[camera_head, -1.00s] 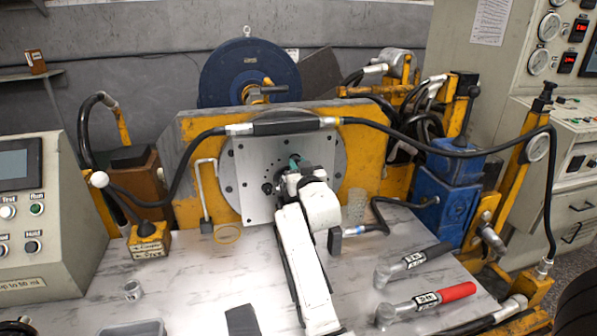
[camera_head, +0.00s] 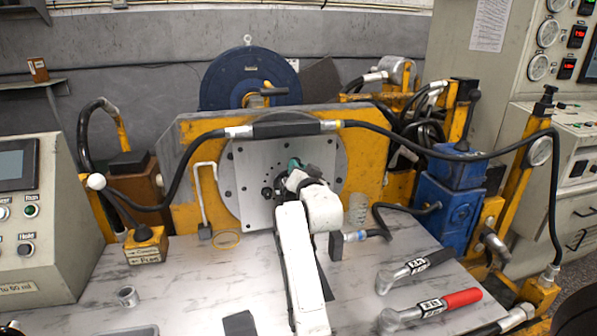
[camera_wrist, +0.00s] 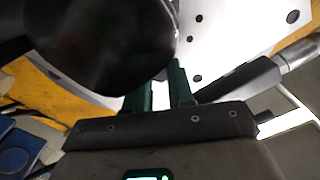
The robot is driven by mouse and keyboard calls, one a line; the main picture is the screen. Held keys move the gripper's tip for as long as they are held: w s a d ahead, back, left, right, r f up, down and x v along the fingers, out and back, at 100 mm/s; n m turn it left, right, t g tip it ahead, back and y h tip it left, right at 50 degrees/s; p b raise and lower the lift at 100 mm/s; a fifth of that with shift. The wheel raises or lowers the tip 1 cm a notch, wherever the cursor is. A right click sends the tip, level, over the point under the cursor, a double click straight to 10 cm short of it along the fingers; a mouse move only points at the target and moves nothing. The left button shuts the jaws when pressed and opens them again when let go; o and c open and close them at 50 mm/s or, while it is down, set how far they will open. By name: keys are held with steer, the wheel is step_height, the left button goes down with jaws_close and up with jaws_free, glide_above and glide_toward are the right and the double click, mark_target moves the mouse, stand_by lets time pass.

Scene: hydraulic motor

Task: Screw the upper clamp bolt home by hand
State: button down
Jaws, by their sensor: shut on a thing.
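My gripper (camera_head: 294,166) is at the pale drilled plate (camera_head: 258,170) on the yellow stand. It has green fingers, which also show close together in the wrist view (camera_wrist: 160,88). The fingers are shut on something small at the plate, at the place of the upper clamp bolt. The bolt itself is hidden by the fingers and my arm. A large dark rounded body (camera_wrist: 105,40) fills the upper left of the wrist view, very close to the fingers and covering part of their tips. How deep the bolt sits cannot be seen.
A black hose (camera_head: 460,154) arches over the yellow stand (camera_head: 365,150). Two wrenches, one black-handled (camera_head: 417,267) and one red-handled (camera_head: 432,308), lie on the table at right. A blue pump (camera_head: 450,185) is at right.

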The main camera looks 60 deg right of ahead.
steer(key=shift+f, duration=0.25)
steer(key=c, duration=1)
jaws_free()
steer(key=shift+r, duration=0.2)
steer(key=shift+o, duration=0.2)
steer(key=v, duration=1)
steer(key=shift+s+a+b, duration=0.2)
steer(key=shift+a+b, duration=0.1)
